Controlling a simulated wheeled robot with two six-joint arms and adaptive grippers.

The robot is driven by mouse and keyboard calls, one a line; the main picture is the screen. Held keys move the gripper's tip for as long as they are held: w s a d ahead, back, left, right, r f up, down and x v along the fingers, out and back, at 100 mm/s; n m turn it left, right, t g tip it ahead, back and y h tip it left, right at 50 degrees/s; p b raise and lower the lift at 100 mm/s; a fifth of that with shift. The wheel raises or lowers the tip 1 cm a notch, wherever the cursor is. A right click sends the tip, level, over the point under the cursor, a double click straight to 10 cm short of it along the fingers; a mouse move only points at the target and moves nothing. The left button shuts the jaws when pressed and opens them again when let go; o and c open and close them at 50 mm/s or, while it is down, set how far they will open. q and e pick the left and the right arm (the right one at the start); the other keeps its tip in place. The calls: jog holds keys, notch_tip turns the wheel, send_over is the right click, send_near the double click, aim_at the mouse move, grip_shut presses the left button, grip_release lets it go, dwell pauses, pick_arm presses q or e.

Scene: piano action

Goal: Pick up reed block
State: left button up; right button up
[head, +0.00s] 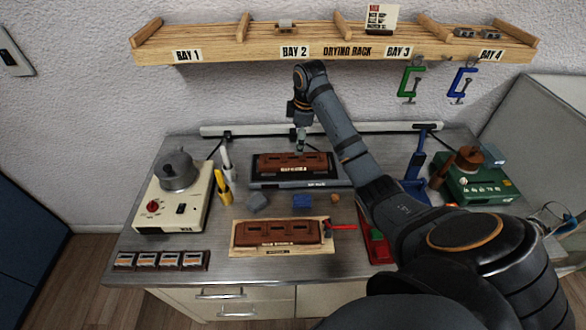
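Two long brown blocks with slots lie on the workbench, and I cannot tell for sure which is the reed block. The rear brown block (285,169) sits on a black base (262,184). The front brown block (262,237) sits in a pale wooden tray (318,249). My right gripper (301,151) points down over the back edge of the rear block. Its fingertips are too small to show whether they are open, shut or touching the block. My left gripper is not in view.
A hot plate with a grey pot (178,172) stands at left, a green device (478,186) at right. A grey lump (257,200) and a blue block (303,201) lie between the brown blocks. The drying rack (350,45) hangs above. The front right bench is hidden by my arm.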

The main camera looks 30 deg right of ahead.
aim_at(293, 160)
jog(key=f, duration=0.2)
jog(key=shift+w+d+f+p, duration=0.2)
jog(key=shift+w+f+p, duration=0.1)
jog(key=shift+w+f, duration=0.1)
jog(key=f, duration=0.3)
jog(key=shift+w+a+f+p, duration=0.1)
jog(key=shift+w+f+p, duration=0.1)
jog(key=shift+w+p, duration=0.1)
jog(key=shift+w+f, duration=0.1)
jog(key=shift+f, duration=0.2)
jog(key=f+p, duration=0.1)
jog(key=f, duration=0.1)
jog(key=w+f, duration=0.1)
jog(key=shift+a+f+p, duration=0.2)
jog(key=shift+f+p, duration=0.15)
jog(key=shift+p, duration=0.05)
jog(key=shift+w+f, duration=0.15)
jog(key=shift+f, duration=0.35)
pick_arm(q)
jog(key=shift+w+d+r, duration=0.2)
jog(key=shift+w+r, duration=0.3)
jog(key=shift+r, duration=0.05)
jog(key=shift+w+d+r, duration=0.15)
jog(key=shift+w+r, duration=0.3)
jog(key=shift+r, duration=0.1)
pick_arm(e)
jog(key=c, duration=1.5)
